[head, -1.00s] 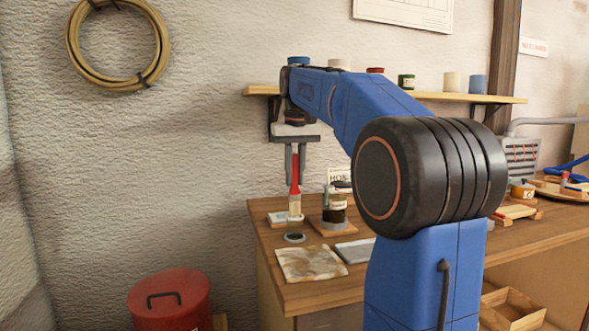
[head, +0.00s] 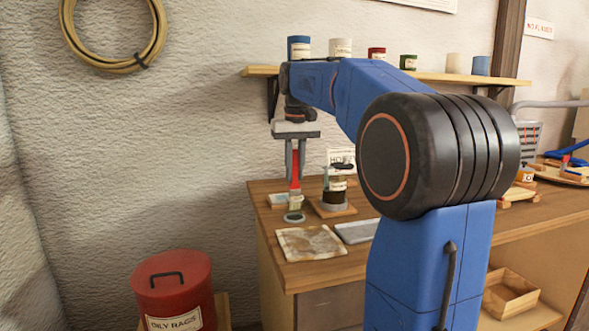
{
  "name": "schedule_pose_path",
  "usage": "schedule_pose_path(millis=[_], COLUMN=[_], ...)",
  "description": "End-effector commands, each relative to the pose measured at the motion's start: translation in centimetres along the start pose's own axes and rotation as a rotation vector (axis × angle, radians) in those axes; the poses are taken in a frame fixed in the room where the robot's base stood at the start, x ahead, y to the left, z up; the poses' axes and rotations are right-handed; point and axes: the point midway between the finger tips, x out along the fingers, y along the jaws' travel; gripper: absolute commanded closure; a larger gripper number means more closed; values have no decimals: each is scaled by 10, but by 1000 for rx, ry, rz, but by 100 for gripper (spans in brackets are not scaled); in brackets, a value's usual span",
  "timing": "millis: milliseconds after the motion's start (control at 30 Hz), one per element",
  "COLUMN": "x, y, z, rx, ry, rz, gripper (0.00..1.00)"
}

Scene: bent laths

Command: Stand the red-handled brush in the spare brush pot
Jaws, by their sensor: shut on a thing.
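My gripper (head: 295,172) is shut on the red-handled brush (head: 295,168), which hangs upright, handle up, between the fingers. A small pot with a pale label (head: 296,203) and a dark base stands on the bench below it. The brush's lower end overlaps this pot in the head view and looks to be within its mouth; depth is hard to judge. The pot's label is too small to read, so I cannot tell for sure that it is the spare brush pot. The bristles are hidden.
A jar with a dark band (head: 335,192) stands on a wooden board just right. A stained cloth (head: 311,243) and a grey flat pad (head: 357,231) lie in front. A shelf (head: 446,79) with tins runs behind my arm. A red bin (head: 172,285) stands left of the bench.

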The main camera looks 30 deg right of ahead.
Motion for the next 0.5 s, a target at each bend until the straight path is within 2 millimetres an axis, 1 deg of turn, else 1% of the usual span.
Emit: schedule_pose_path(millis=[100, 133, 200, 500], x=[0, 0, 0, -1], y=[0, 0, 0, 0], z=[0, 0, 0, 0], rx=[0, 0, 0, 0], ry=[0, 0, 0, 0], rz=[0, 0, 0, 0], gripper=[100, 76, 61, 61])
